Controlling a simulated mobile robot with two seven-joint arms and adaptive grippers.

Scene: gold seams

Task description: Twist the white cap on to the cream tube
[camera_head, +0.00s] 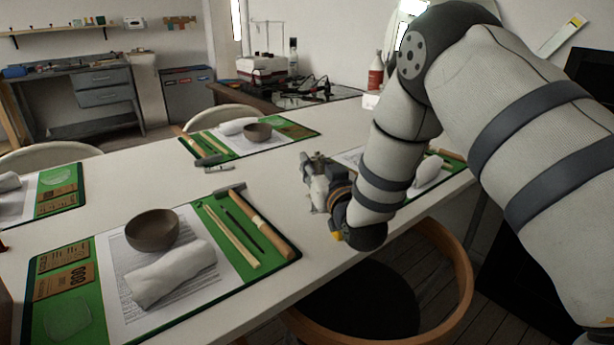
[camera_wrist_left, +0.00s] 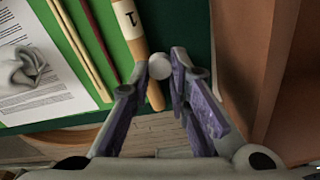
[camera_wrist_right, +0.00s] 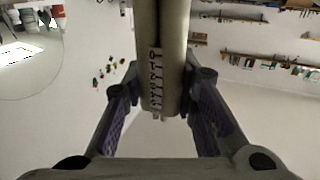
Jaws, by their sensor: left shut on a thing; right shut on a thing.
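The cream tube (camera_wrist_right: 173,45) is between the fingers of my right gripper (camera_wrist_right: 155,100) in the right wrist view. It looks shaded and has a lettered strip along it; its upper part runs out of the frame. In the head view, a pale piece that looks like the tube (camera_head: 318,189) shows at the right gripper (camera_head: 330,178), raised near the table's right part. The white cap (camera_wrist_left: 159,66) is small and round, between the fingertips of my left gripper (camera_wrist_left: 160,72) in the left wrist view. The left gripper does not show in the head view. The cap and tube appear together in no view.
The white table (camera_head: 150,190) holds several green mats (camera_head: 195,300). The near mat bears a brown bowl (camera_head: 152,229), a white cloth (camera_head: 170,275) and wooden tools (camera_head: 258,222). A round-backed chair (camera_head: 440,310) stands below the right gripper. Table between the mats is mostly clear.

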